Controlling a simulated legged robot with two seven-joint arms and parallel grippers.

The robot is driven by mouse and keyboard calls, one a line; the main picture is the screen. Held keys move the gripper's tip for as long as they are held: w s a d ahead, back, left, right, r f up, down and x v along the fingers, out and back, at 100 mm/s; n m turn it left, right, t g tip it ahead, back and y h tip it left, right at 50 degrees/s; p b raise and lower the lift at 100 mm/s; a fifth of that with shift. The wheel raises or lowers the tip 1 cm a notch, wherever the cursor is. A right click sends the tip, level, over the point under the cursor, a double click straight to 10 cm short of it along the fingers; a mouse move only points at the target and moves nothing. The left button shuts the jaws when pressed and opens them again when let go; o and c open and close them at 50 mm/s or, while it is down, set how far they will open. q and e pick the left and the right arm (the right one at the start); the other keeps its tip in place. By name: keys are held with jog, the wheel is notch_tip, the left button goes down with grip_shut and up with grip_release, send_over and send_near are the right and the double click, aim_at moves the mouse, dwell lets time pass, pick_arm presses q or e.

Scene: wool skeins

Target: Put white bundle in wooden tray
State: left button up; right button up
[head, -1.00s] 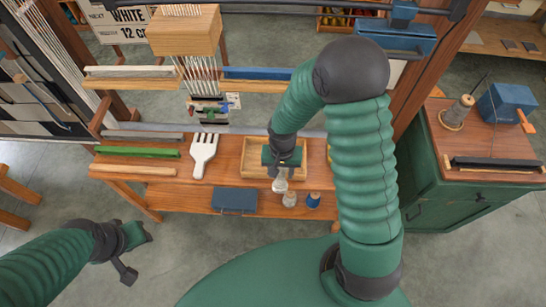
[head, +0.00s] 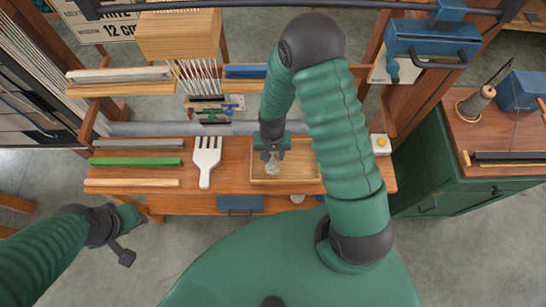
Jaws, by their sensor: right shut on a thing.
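The white bundle (head: 272,165) is small and pale, held at the tips of my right gripper (head: 271,155). It shows over the inside of the wooden tray (head: 300,181), towards its left half. I cannot tell whether the bundle touches the tray floor. The tray is shallow and light brown, on the bench, and my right arm hides part of its back. My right gripper points down and is shut on the bundle. My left gripper (head: 128,238) hangs at the lower left, apart from the bench; its jaw state is unclear.
A white fork-like comb (head: 206,160) lies left of the tray, beside a green bar (head: 137,161). Loom threads and a wooden block (head: 178,33) stand behind. A green cabinet (head: 440,180) is at the right.

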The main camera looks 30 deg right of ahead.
aim_at(272, 158)
jog(key=f, duration=0.3)
jog(key=shift+w+d+f, duration=0.15)
jog(key=shift+w, duration=0.1)
jog(key=shift+s, duration=0.1)
jog(key=shift+a, duration=0.2)
jog(key=o, duration=1.3)
jog(key=shift+d, duration=0.1)
